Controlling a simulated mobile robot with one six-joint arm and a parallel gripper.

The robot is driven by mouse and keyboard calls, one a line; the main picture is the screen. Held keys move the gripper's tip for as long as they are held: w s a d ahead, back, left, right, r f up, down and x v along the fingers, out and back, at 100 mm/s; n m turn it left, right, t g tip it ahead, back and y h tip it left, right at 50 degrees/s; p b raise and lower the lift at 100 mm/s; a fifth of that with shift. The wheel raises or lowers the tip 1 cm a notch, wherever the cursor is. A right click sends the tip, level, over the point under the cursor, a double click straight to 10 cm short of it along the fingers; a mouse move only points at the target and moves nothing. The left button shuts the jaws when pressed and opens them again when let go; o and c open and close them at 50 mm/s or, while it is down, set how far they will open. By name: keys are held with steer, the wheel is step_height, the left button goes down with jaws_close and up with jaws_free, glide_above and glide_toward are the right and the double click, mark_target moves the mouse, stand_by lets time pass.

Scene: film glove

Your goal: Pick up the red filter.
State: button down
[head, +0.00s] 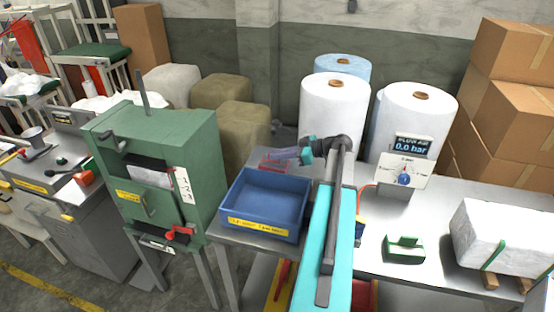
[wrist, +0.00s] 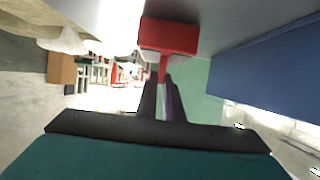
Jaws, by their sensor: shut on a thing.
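The red filter (wrist: 168,36) fills the top middle of the wrist view, a red block with a narrow red stem running down between my fingers. My gripper (wrist: 164,82) is shut on that stem. In the head view my gripper (head: 273,154) is behind the blue bin, pointing left. A small red patch, likely the filter (head: 272,165), shows just below the fingertips. I cannot tell whether it touches the table.
The blue bin (head: 229,210) with a yellow label stands in front of my gripper. A green cabinet (head: 203,150) is to the left, with white rolls (head: 333,115) behind. A gauge (head: 403,175), a green block (head: 404,249) and a white wrapped block (head: 500,235) are right.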

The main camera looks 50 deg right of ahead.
steer(key=shift+r, duration=0.15)
step_height(320, 180, up, 10)
steer(key=b, duration=0.3)
stand_by(0.4)
stand_by(0.5)
